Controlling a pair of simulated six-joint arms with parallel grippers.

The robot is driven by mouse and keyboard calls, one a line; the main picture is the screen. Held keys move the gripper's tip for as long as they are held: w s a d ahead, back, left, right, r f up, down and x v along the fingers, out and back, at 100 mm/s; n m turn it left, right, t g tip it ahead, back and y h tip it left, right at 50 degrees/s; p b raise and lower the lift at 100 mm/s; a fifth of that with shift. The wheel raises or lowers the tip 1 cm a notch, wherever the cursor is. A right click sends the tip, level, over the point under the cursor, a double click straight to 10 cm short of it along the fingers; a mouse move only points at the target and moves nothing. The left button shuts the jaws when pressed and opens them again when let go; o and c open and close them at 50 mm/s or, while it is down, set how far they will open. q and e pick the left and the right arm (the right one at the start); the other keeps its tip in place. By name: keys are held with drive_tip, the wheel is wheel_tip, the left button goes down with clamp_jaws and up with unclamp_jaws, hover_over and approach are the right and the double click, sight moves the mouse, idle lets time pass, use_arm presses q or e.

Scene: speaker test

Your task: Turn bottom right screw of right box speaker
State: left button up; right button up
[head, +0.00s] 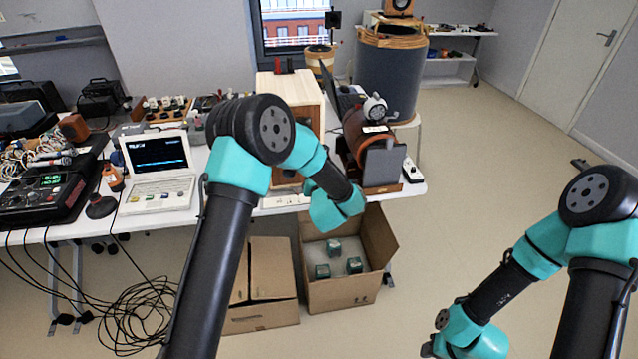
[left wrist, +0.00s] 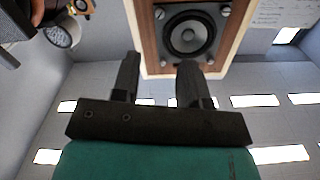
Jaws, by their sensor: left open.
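Silver screws show near the corners of the driver plate, such as one screw (left wrist: 160,13). My left gripper (left wrist: 157,78) is open and empty, its fingertips pointing at the speaker's edge. In the head view a wooden box (head: 297,90) stands on the bench behind my left arm, which covers part of it. My left fingers are hidden there. My right arm is at the lower right, its fingers out of sight.
A white laptop-like device (head: 158,190) and a dark mixer-like unit (head: 45,190) are on the bench left. A brown cylinder (head: 365,135) is right of the wooden box. An open carton (head: 345,290) and loose cables are on the floor.

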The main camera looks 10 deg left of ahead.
use_arm(q)
drive_tip(key=v, duration=0.5)
idle(0.3)
drive_tip(key=n, duration=1.8)
drive_tip(key=shift+a, duration=0.1)
drive_tip(key=x, duration=1.7)
drive_tip(key=shift+w, duration=0.2)
